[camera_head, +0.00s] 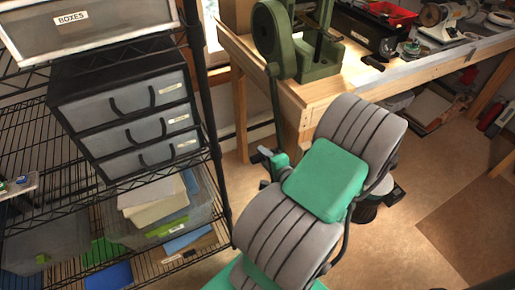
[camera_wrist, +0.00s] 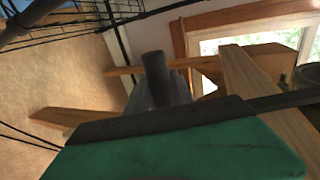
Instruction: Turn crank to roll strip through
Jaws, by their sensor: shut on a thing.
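The green rolling machine (camera_head: 312,58) stands on the near left corner of the wooden workbench, with a large round wheel on its left side. Its dark green crank arm (camera_head: 276,105) hangs almost straight down past the bench edge. My gripper (camera_head: 272,162) is at the crank's lower end, shut on the crank handle, which it mostly hides. In the wrist view a dark upright cylinder (camera_wrist: 156,80), seemingly the handle, stands by the gripper, and the crank arm (camera_wrist: 287,100) runs off right. I cannot make out the strip.
The workbench (camera_head: 232,45) carries a dark toolbox (camera_head: 362,30), a red tray (camera_head: 392,12) and a grinder (camera_head: 440,18). A black wire shelf (camera_head: 208,130) with drawers (camera_head: 130,115) and bins stands close on the left. A window (camera_wrist: 235,40) is behind.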

